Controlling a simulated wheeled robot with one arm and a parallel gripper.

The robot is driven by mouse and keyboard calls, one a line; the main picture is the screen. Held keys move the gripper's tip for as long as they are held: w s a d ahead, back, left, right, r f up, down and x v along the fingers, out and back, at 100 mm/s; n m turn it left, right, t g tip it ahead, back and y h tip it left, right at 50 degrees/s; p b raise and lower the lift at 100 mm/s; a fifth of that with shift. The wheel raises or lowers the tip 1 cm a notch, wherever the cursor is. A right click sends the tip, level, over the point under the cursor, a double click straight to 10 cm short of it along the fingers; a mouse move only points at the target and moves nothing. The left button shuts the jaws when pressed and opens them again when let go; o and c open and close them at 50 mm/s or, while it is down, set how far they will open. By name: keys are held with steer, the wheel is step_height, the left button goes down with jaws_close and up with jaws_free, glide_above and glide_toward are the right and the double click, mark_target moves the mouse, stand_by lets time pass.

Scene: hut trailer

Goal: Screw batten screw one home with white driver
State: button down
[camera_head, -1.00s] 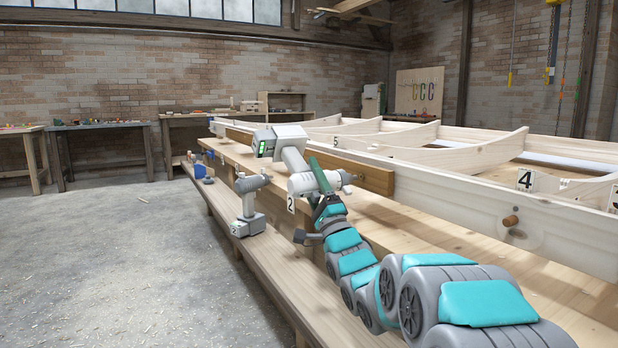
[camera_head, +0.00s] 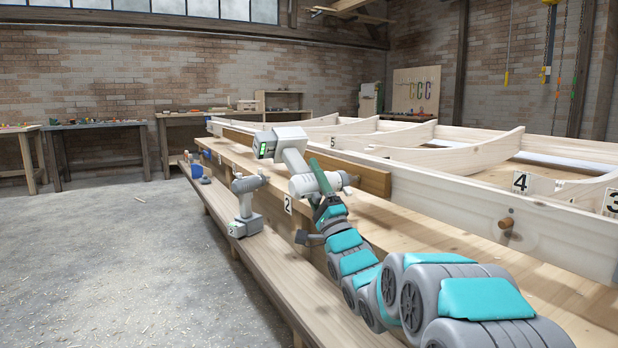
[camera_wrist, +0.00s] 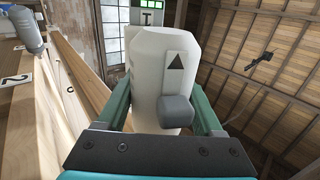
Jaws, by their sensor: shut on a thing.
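The white driver (camera_head: 296,162) is in my gripper (camera_head: 318,180), with its grey battery end raised and a green-lit panel showing. The wrist view shows its pale body (camera_wrist: 165,70) between the two green fingers, which are shut on it. The driver's nose points right, toward the brown batten (camera_head: 372,180) along the side of the pale timber frame. In the head view the nose overlaps the batten; I cannot tell whether it touches. No batten screw can be made out; the driver and my gripper cover that area.
A second, grey-white driver (camera_head: 245,205) stands on the lower bench ledge (camera_head: 275,268), left of my arm. The pale frame (camera_head: 440,195), with curved ribs and number tags, lies on the bench.

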steer(key=shift+w+d+r+p, duration=0.1)
steer(key=shift+w+d+p, duration=0.3)
steer(key=shift+d, duration=0.4)
stand_by(1.4)
steer(key=shift+a, duration=0.1)
steer(key=shift+s+a, duration=0.45)
steer(key=shift+a, duration=0.2)
steer(key=shift+s+a, duration=0.4)
steer(key=shift+a, duration=0.2)
steer(key=s, duration=0.8)
steer(key=shift+d, duration=0.3)
steer(key=shift+s, duration=0.1)
